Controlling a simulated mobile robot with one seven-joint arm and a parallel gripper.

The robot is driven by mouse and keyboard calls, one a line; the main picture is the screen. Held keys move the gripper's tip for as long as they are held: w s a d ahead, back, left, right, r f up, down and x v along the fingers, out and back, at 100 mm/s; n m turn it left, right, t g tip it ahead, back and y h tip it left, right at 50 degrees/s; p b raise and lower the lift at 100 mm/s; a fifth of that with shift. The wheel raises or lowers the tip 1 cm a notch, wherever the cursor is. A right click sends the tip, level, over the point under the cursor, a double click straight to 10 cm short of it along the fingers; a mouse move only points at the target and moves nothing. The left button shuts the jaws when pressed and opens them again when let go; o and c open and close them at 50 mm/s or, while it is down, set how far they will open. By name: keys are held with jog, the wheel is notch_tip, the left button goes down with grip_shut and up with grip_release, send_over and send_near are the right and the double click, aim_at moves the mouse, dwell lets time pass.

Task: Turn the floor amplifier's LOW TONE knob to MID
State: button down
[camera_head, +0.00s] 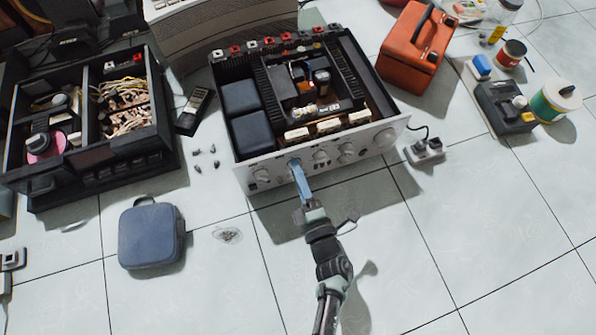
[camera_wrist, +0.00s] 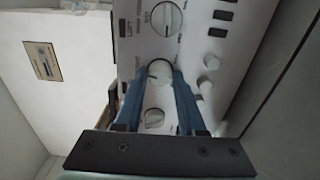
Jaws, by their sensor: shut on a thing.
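The floor amplifier (camera_head: 325,160) is open-topped with a silver front panel and stands in the middle of the head view. My gripper (camera_head: 296,165) reaches its front panel from below, left of the panel's middle. In the wrist view the blue fingers (camera_wrist: 160,76) stand on either side of a round white knob (camera_wrist: 160,70) and are shut on it. A larger knob (camera_wrist: 166,17) is above it, and another knob (camera_wrist: 154,117) shows between the fingers below. The panel lettering is too small to read surely, so I cannot tell the held knob's name or setting.
A second opened black unit (camera_head: 95,120) stands left, with a blue case (camera_head: 149,235) in front. A small dark remote-like device (camera_head: 194,110) and several small dark pieces lie between the units. A red-orange toolbox (camera_head: 415,50) and power strip (camera_head: 424,150) are right. Front floor is mostly clear.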

jog(key=shift+n, duration=0.8)
jog(key=c, duration=0.5)
grip_release()
jog(key=shift+s, duration=0.1)
jog(key=p+v, duration=0.4)
jog(key=v, duration=0.8)
jog(key=shift+s, duration=0.4)
jog(key=shift+d, duration=0.15)
